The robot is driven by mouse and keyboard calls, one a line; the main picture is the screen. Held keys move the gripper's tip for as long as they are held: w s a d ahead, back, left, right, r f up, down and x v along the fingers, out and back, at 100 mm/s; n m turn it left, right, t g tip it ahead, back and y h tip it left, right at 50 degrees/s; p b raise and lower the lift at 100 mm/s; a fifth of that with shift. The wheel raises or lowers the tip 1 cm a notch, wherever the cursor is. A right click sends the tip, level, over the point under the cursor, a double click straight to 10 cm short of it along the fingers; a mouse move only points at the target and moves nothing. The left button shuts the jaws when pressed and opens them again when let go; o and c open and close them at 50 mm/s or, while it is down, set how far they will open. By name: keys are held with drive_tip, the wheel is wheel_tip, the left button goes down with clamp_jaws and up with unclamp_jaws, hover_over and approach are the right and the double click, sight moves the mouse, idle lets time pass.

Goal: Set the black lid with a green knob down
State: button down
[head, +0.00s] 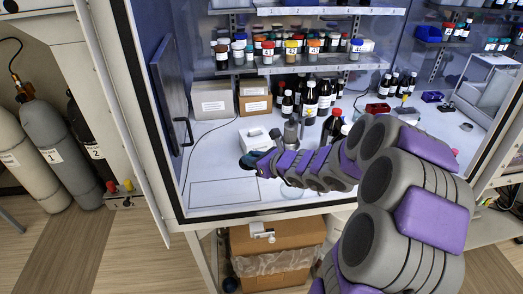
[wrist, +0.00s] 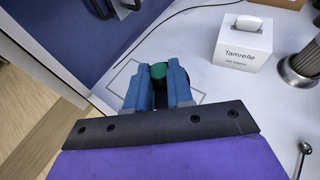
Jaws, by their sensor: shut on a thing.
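My gripper (wrist: 158,82) shows in the wrist view with its two blue fingers close together. A green knob (wrist: 158,70) sits between the fingertips, with a dark part just behind it; the gripper is shut on this lid. The rest of the black lid is hidden by the fingers. In the head view my gripper (head: 249,161) is low over the front left of the white work surface (head: 215,170), and the lid cannot be made out clearly there. I cannot tell whether the lid touches the surface. A thin outlined rectangle (head: 223,194) is marked on the surface near the gripper.
A white Tamrelle box (wrist: 243,46) stands right of the gripper, with a grey metal cylinder (wrist: 303,66) beyond it. A dark cable (wrist: 180,14) runs across the surface. The cabinet's blue side wall (wrist: 75,40) is at the left. Bottles (head: 310,100) stand at the back.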

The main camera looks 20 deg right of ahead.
drive_tip(key=shift+n+y, duration=0.3)
drive_tip(key=s+d+f, duration=0.3)
drive_tip(key=s+d+f+b, duration=0.1)
drive_tip(key=s+d+f, duration=0.2)
drive_tip(key=d+f, duration=0.1)
drive_tip(key=s+d+f+b, duration=0.1)
drive_tip(key=s+d+f, duration=0.2)
drive_tip(key=s+d, duration=0.1)
drive_tip(key=shift+d+f, duration=0.2)
drive_tip(key=shift+f, duration=0.05)
drive_tip(key=b, duration=0.3)
hover_over(269, 181)
drive_tip(key=s, duration=0.1)
drive_tip(key=shift+f+g, duration=0.3)
drive_tip(key=shift+f, duration=0.4)
drive_tip(key=shift+w+d, duration=0.25)
drive_tip(key=shift+w, duration=0.15)
drive_tip(key=shift+w+f, duration=0.2)
drive_tip(key=shift+w, duration=0.05)
drive_tip(key=f+b, duration=0.1)
drive_tip(key=a+f+b, duration=0.1)
drive_tip(key=f, duration=0.1)
drive_tip(key=shift+f, duration=0.15)
drive_tip(key=shift+d, duration=0.15)
drive_tip(key=c, duration=1)
unclamp_jaws()
drive_tip(key=shift+d, duration=0.15)
